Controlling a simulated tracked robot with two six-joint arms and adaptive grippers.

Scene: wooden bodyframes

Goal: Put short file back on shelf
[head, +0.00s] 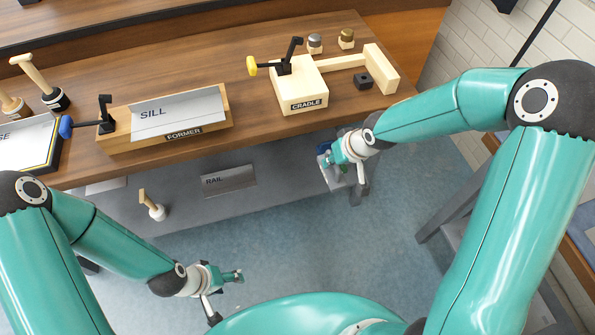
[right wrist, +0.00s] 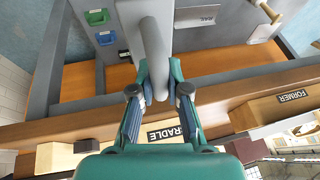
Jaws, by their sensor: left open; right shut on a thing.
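I cannot make out a short file in either view. My right gripper (head: 350,160) is below the bench's front edge, near the cradle end. In the right wrist view, my right gripper (right wrist: 158,92) is shut on a rounded grey bar (right wrist: 154,50). The bar looks like a handle on a grey panel (right wrist: 130,20); its fixing is partly hidden. Beside it is a grey compartment with a green bin (right wrist: 97,17) and a blue bin (right wrist: 105,37). My left gripper (head: 234,276) is open and empty, low over the floor at the lower middle of the head view.
The wooden bench (head: 255,103) carries a cradle (head: 302,88) with a yellow-tipped clamp and a former (head: 160,140) with a SILL sheet. Below are a RAIL plate (head: 229,180) and a wooden-handled tool (head: 153,207). A grey stand (head: 450,220) is at right. The blue floor is open.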

